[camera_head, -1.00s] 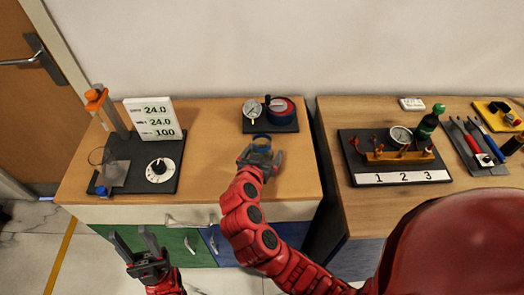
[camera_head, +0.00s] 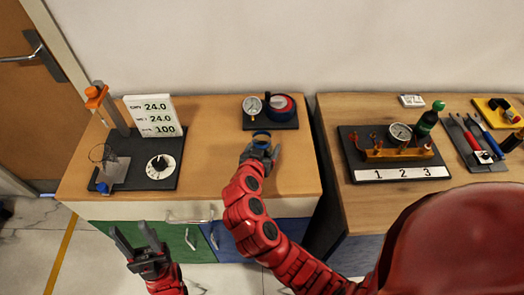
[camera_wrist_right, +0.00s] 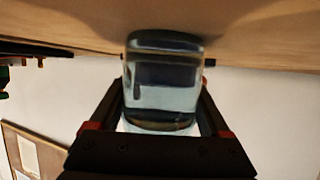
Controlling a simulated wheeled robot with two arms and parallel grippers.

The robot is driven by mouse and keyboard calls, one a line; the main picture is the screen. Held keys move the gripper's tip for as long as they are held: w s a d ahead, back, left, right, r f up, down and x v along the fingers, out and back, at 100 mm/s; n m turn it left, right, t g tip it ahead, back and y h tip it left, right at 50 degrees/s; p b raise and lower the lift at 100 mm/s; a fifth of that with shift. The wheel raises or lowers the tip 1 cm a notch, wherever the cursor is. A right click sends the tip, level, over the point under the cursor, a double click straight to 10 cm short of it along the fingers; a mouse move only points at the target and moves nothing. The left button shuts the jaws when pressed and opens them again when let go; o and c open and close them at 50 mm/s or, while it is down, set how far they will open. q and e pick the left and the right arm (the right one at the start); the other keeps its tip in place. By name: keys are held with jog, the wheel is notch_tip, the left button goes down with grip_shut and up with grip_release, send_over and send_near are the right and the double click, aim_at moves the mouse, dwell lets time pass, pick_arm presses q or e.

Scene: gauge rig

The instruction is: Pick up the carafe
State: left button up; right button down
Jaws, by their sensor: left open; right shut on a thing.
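The carafe is a clear glass vessel (camera_wrist_right: 162,85) that fills the space between the fingers in the right wrist view. My left gripper (camera_head: 137,243) is open and empty, low in front of the cabinet.
On the cabinet top (camera_head: 215,130), a dark plate at left bears a dial (camera_head: 160,167), a glass beaker (camera_head: 117,167) and a display (camera_head: 154,116). A gauge (camera_head: 252,106) stands behind the carafe. A second bench at right holds a numbered rig (camera_head: 402,175) and tools. Wood between is clear.

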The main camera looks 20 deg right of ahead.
jog(key=shift+r, duration=0.15)
jog(key=shift+r+b, duration=0.65)
jog(key=shift+r, duration=0.8)
jog(key=shift+s+a+r, duration=0.1)
jog(key=shift+a+r, duration=0.05)
jog(key=shift+r, duration=0.05)
jog(key=s+a+b, duration=0.1)
jog(key=s, duration=0.1)
jog(key=s+a, duration=0.1)
jog(key=s, duration=0.1)
jog(key=shift+a+r+b, duration=0.1)
jog(key=shift+b, duration=0.25)
jog(key=s+a, duration=0.1)
jog(key=s, duration=0.1)
jog(key=s+a+p, duration=0.1)
jog(key=s, duration=0.2)
jog(key=s+a+r+p, duration=0.1)
jog(key=s+a, duration=0.1)
jog(key=shift+s, duration=0.2)
jog(key=shift+s+a+r, duration=0.1)
jog(key=shift+s+a, duration=0.25)
jog(key=shift+s, duration=0.25)
jog(key=shift+s+a, duration=0.3)
jog(key=shift+s, duration=0.25)
